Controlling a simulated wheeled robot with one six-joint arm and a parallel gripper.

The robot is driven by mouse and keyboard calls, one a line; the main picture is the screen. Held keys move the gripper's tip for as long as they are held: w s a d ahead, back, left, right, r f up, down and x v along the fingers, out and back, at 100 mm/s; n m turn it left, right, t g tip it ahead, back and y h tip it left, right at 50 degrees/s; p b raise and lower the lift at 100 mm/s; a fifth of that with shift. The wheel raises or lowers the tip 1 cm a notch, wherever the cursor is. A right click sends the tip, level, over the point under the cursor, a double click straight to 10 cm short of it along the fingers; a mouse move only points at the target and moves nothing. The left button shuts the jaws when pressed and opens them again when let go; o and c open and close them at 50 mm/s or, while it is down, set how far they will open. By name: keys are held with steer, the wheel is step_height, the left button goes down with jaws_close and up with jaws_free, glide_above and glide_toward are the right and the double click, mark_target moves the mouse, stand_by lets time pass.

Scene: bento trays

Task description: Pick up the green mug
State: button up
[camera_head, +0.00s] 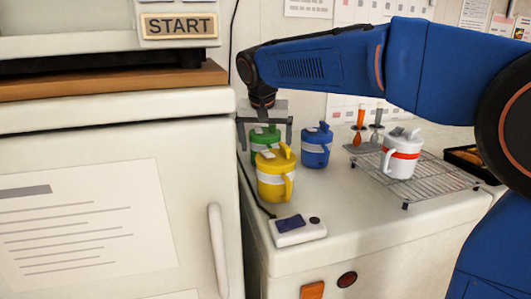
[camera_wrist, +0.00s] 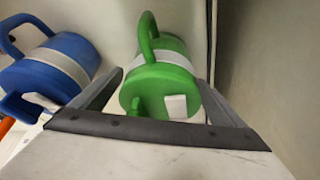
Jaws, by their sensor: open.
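The green mug (camera_head: 258,142) has a lid and a pale band, and stands at the back left of the white counter, partly hidden behind the yellow mug (camera_head: 276,176). In the wrist view the green mug (camera_wrist: 160,85) lies between the fingers, its handle pointing up in the picture. My gripper (camera_head: 264,135) is open, pointing down over the green mug, with one finger on each side. The wrist view shows the open gripper (camera_wrist: 158,105) too. I cannot tell whether the fingers touch the mug.
A blue mug (camera_head: 316,147) stands close to the right, also in the wrist view (camera_wrist: 55,65). A white mug with a red band (camera_head: 402,158) sits on a wire rack (camera_head: 425,185). A white device (camera_head: 298,230) lies in front. A white cabinet (camera_head: 110,200) borders the left side.

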steer(key=c, duration=1.6)
steer(key=shift+o, duration=0.2)
step_height(320, 180, up, 9)
steer(key=shift+f, duration=0.15)
steer(key=shift+r+n, duration=0.3)
steer(key=shift+r, duration=0.4)
steer(key=shift+f, duration=4.9)
